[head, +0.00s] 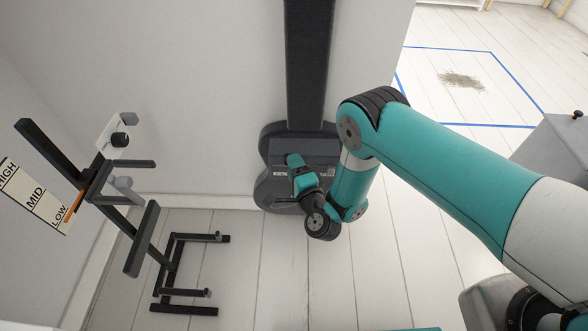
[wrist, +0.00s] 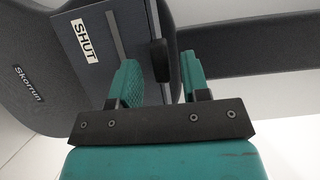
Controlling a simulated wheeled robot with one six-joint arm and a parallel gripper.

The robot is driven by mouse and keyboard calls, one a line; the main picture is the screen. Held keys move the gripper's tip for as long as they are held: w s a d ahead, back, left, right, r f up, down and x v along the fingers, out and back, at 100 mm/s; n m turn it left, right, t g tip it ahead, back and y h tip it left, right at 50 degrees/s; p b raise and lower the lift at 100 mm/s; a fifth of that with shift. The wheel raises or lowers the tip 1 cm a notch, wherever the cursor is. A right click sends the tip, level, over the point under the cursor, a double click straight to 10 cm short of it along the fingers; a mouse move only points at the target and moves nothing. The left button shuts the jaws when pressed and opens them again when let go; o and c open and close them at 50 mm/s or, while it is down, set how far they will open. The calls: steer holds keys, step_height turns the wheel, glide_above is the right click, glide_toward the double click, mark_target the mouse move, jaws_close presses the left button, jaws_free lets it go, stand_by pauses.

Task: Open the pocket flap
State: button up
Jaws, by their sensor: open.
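A dark guitar-shaped bag (head: 275,145) stands upright against the wall; the wrist view shows its side, marked Skorrun (wrist: 30,75). The pocket flap (wrist: 68,42) is a dark grey panel with a white SHUT label and lies flat on the bag. A black tab (wrist: 159,60) sits by the flap's edge. My gripper (wrist: 158,68) is open, with one teal finger on each side of the tab. I cannot tell whether either finger touches it. In the head view my gripper (head: 297,163) is in front of the bag and hides part of the pocket.
A black stand (head: 145,240) with bars and feet is at left, near a HIGH, MID, LOW scale (head: 35,197). A grey cabinet (head: 555,150) is at right. Blue tape (head: 450,48) marks floor at the back. The plank floor (head: 255,270) before the bag is clear.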

steer(key=shift+w+a, duration=0.15)
steer(key=shift+w, duration=0.25)
steer(key=shift+c, duration=0.2)
jaws_close()
steer(key=shift+r, duration=0.15)
